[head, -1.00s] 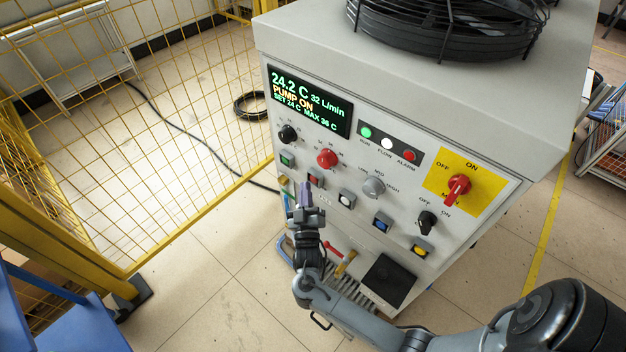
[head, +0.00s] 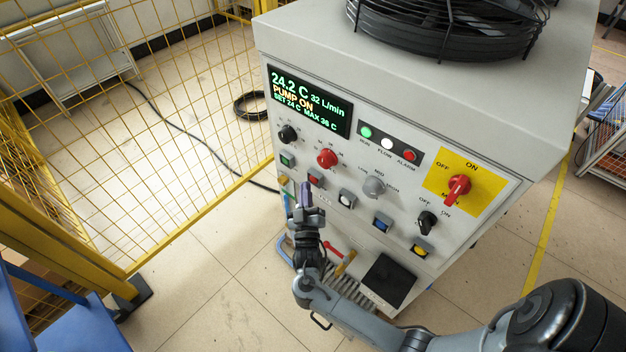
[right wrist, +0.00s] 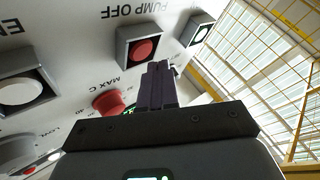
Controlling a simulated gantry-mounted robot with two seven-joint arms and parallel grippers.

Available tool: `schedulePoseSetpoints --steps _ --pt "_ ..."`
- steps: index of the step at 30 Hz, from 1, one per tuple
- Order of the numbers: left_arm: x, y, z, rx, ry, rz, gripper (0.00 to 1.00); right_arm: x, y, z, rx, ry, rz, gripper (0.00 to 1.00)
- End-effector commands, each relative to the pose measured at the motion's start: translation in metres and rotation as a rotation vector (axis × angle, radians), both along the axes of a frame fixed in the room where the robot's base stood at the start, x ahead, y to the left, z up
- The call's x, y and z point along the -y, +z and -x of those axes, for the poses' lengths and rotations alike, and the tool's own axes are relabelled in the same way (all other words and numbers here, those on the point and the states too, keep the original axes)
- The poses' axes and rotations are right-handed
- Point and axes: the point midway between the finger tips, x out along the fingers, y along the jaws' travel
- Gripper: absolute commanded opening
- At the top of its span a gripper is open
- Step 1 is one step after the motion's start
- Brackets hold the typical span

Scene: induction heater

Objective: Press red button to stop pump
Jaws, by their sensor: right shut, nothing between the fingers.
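The red push button (head: 315,179) sits in a square dark frame on the front panel of the white-grey pump cabinet (head: 345,230). In the right wrist view the red button (right wrist: 143,50) shows beside upside-down "PUMP OFF" lettering. My right gripper (head: 305,188) is shut, with its purple fingers together and nothing between them. Its tips are just left of the button in the head view. In the right wrist view the shut fingers (right wrist: 158,68) point toward the panel, near the button's lower right edge. I cannot tell for sure whether they touch the frame. My left gripper is not in view.
The display (head: 310,100) reads "PUMP ON". A green button (head: 287,160), a red knob (head: 327,158) and a white button (head: 346,198) are close to the red button. A yellow mesh fence (head: 130,130) stands on the left.

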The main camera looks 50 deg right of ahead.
Motion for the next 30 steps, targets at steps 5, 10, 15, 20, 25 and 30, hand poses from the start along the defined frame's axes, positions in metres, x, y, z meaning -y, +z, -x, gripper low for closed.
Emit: schedulePoseSetpoints --steps 5,10,15,20,25,30 --pt "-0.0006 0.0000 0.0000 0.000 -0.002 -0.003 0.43 0.0000 0.0000 0.0000 0.000 0.000 0.000 0.00" --pt "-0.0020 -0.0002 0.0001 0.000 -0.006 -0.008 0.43 0.0000 0.0000 0.0000 0.000 0.000 0.000 0.00" --pt "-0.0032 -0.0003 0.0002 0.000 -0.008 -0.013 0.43 0.0001 0.0001 0.0000 0.000 0.000 0.000 0.00" --pt "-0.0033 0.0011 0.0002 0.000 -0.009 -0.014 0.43 0.0031 0.0004 -0.0001 -0.001 0.000 0.001 0.00" --pt "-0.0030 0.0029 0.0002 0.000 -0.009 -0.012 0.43 0.0076 0.0003 -0.0006 -0.001 0.001 0.001 0.00" --pt "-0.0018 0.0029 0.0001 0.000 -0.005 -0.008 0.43 0.0085 -0.0001 -0.0007 -0.001 0.001 0.000 0.00"
